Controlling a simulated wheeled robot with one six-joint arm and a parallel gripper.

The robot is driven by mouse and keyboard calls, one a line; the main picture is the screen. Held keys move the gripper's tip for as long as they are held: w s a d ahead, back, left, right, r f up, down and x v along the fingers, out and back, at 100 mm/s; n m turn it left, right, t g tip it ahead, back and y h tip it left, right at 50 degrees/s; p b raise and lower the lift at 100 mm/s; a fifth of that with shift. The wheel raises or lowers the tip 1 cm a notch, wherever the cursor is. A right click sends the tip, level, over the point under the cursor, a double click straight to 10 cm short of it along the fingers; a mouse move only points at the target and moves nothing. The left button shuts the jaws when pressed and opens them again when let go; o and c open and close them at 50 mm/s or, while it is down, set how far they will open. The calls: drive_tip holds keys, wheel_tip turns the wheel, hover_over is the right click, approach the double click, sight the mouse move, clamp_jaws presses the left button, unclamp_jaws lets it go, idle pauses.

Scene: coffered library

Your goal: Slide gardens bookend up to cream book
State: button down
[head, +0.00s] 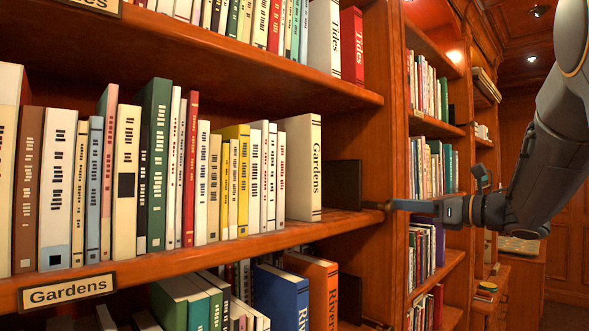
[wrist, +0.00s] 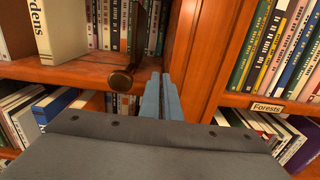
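The cream book (head: 302,167), lettered Gardens on its spine, stands upright at the right end of the row on the Gardens shelf. It also shows at the left of the wrist view (wrist: 60,30). The bookend is a dark upright plate (head: 345,185) to its right, with a gap that seems to separate them. A round bronze knob (wrist: 119,82) sticks out past the shelf's front edge and seems to belong to the bookend. My gripper (wrist: 163,78) looks shut and empty, its blue-grey fingertips just right of the knob. I cannot tell whether they touch it.
The Gardens label (head: 67,292) is on the shelf edge (head: 200,255). A wooden upright (head: 383,120) stands right of the bookend, with another bay and a Forests label (wrist: 266,107) beyond. Books fill the shelves above and below. The aisle at the right is open.

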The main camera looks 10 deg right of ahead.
drive_tip(key=w+d+b, duration=0.2)
drive_tip(key=d, duration=0.1)
drive_tip(key=shift+w, duration=0.25)
idle(0.4)
drive_tip(key=shift+f, duration=0.1)
drive_tip(key=b+v, duration=0.3)
drive_tip(key=v, duration=0.5)
drive_tip(key=shift+r, duration=0.3)
